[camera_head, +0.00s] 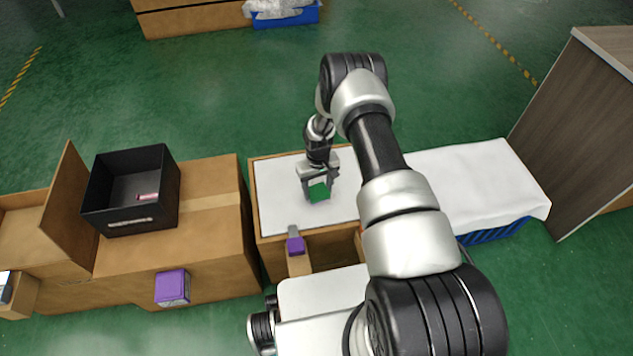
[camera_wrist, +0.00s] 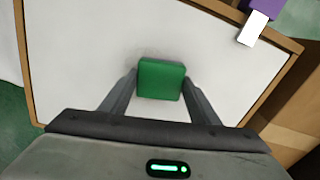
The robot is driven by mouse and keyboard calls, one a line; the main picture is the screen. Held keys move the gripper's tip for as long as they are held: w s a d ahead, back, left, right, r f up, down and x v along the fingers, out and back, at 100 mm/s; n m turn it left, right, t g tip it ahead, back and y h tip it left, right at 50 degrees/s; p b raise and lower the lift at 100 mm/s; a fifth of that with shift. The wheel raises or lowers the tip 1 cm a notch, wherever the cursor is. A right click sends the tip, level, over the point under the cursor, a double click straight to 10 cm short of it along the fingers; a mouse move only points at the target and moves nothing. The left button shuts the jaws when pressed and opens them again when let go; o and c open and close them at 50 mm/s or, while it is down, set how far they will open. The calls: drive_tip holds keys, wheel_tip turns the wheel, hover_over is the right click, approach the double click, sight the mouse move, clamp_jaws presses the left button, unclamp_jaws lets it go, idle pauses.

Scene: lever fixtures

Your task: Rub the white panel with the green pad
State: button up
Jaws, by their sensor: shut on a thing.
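The white panel (camera_head: 278,194) is a flat board in a wooden frame, in the middle of the head view. It fills most of the wrist view (camera_wrist: 80,50). My gripper (camera_head: 319,186) is over the panel, with its fingers on either side of the green pad (camera_head: 319,193). In the wrist view the fingers of my gripper (camera_wrist: 160,88) are shut on the green pad (camera_wrist: 160,77). A faint grey smudge shows on the panel just behind the pad. I cannot tell whether the pad touches the panel.
A purple-tipped lever (camera_head: 295,244) sits at the panel's front edge; it also shows in the wrist view (camera_wrist: 265,8). A black open box (camera_head: 130,217) stands on cardboard cartons at left, with a purple box (camera_head: 172,287) in front. A white-covered blue crate (camera_head: 470,182) stands right.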

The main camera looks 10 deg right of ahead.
drive_tip(key=shift+s+p, duration=0.55)
drive_tip(key=shift+s, duration=0.55)
drive_tip(key=shift+s+f, duration=0.15)
drive_tip(key=shift+s, duration=0.75)
